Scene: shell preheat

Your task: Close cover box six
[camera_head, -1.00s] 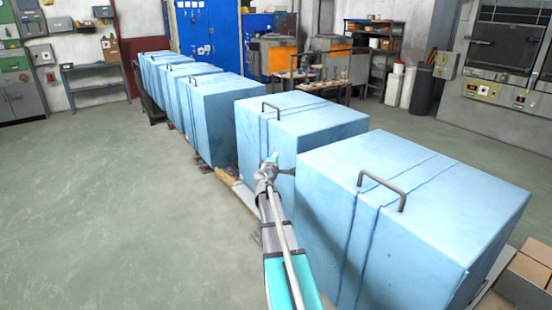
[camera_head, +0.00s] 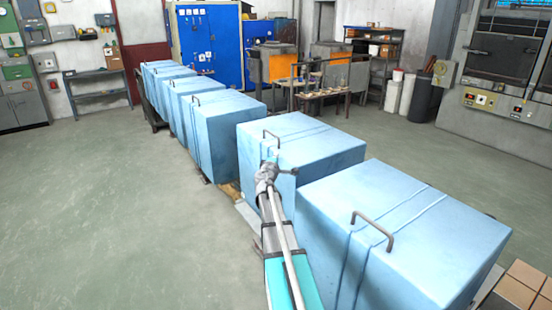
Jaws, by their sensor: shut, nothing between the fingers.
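Several light-blue cover boxes stand in a row running from the lower right to the back left. The nearest box (camera_head: 440,230) has a dark bar handle (camera_head: 374,231) on its top edge. The second box (camera_head: 315,145) has a similar handle (camera_head: 271,139). Their tops look flat, with no raised cover visible. No numbers show, so I cannot tell which is box six. My arm reaches up from the bottom middle. My gripper (camera_head: 290,172) is shut and empty, small in the picture, in front of the second box's near side. Whether it touches the box is unclear.
Green-grey floor is clear on the left. A further box (camera_head: 225,130) stands behind the second. A blue cabinet (camera_head: 208,48), a small work table (camera_head: 330,92) and a grey oven unit (camera_head: 495,85) stand at the back. A brown carton (camera_head: 525,285) is at the lower right.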

